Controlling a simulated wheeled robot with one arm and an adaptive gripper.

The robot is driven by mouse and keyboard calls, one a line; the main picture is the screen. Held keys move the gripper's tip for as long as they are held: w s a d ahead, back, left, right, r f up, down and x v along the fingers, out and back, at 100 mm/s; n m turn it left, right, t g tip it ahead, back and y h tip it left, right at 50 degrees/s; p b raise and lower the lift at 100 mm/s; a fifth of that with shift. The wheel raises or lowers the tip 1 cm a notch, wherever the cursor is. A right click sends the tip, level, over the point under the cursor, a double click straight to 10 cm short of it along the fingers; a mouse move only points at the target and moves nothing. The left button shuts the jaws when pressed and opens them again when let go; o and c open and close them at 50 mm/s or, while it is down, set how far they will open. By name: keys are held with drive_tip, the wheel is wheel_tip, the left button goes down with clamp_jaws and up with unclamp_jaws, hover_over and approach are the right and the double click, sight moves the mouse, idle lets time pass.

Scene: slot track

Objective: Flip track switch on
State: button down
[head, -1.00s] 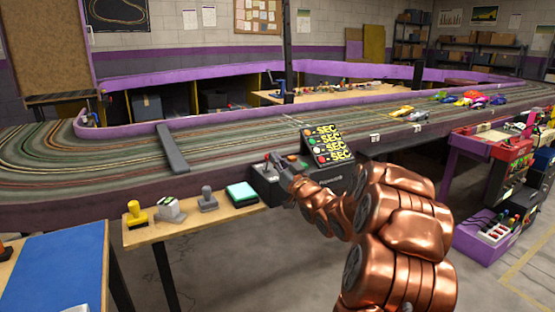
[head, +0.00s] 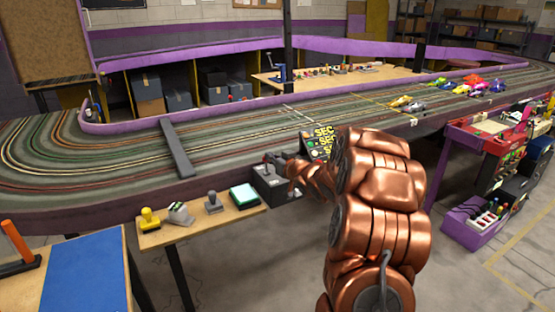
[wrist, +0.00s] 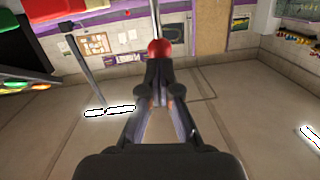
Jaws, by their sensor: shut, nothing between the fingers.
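A dark grey switch box (head: 268,183) stands at the right end of the small wooden table, in front of the track. In the wrist view, which appears upside down, a red ball knob (wrist: 159,47) on a thin metal stem (wrist: 156,14) sits right at the tips of my gripper (wrist: 159,68). The fingers are together with nothing between them; I cannot tell whether they touch the knob. In the head view my gripper (head: 277,159) is at the top of the box, and my copper arm hides its right side. The lever's tilt is unclear.
A black panel with yellow "SEC" lettering (head: 319,140) stands just right of the box, partly behind my arm. A teal-topped block (head: 244,195), a grey stamp-like piece (head: 213,202) and a yellow one (head: 149,218) stand to the left. The slot track (head: 235,142) runs behind.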

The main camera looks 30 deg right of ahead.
drive_tip(key=shift+w+r+p, duration=0.15)
drive_tip(key=shift+r+p, duration=0.35)
drive_tip(key=shift+p, duration=0.1)
drive_tip(key=shift+f, duration=0.35)
drive_tip(key=shift+r, duration=0.1)
drive_tip(key=shift+s+d+r+p, duration=0.1)
drive_tip(key=shift+s+r+p, duration=0.1)
drive_tip(key=shift+r+p, duration=0.35)
drive_tip(key=s+r+p, duration=0.2)
drive_tip(key=s+r, duration=0.4)
drive_tip(key=s, duration=0.4)
drive_tip(key=shift+r, duration=0.25)
drive_tip(key=shift+d, duration=0.1)
